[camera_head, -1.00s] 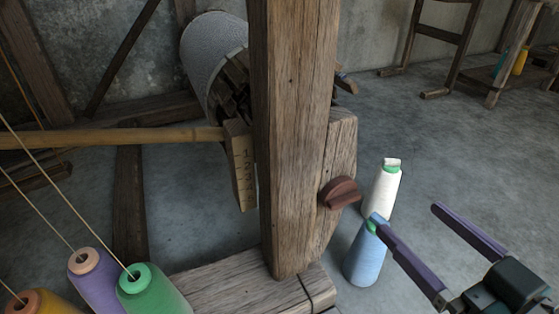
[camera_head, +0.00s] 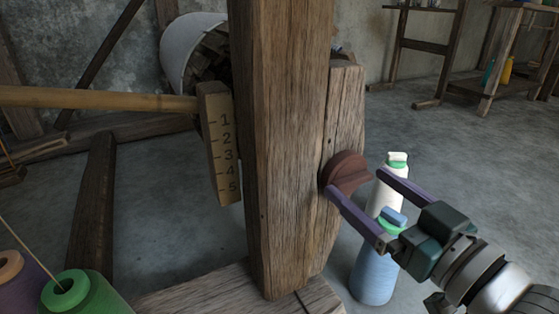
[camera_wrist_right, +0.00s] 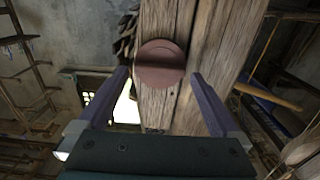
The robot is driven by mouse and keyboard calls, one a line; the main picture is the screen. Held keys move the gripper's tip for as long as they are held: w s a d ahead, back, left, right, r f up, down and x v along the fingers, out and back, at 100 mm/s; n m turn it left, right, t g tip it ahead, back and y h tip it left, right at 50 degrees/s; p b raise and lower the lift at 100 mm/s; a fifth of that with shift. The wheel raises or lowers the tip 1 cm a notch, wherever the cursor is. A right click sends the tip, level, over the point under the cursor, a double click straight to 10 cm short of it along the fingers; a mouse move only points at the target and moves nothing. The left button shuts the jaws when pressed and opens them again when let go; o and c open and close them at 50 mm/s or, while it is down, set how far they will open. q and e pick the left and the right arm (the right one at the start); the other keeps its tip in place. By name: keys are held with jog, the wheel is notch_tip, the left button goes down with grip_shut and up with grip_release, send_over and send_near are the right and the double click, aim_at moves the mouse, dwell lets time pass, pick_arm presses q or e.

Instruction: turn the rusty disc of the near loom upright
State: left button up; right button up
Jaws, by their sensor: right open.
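The rusty disc (camera_head: 346,170) is a reddish-brown round knob on the side of the near loom's wooden post (camera_head: 285,150). A raised bar crosses its face; in the right wrist view the disc (camera_wrist_right: 160,55) shows this bar lying roughly crosswise. My right gripper (camera_head: 359,182) is open at the disc, one purple finger at its lower left edge and the other to its right. In the wrist view the disc stands between and just beyond the two fingertips (camera_wrist_right: 160,75). I cannot tell whether either finger touches it. My left gripper is not in view.
A numbered wooden plate (camera_head: 222,150) hangs left of the post. A green cone (camera_head: 78,292) is at lower left.

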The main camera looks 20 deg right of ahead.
jog(key=shift+w, duration=0.4)
jog(key=shift+c, duration=0.4)
jog(key=c, duration=1.1)
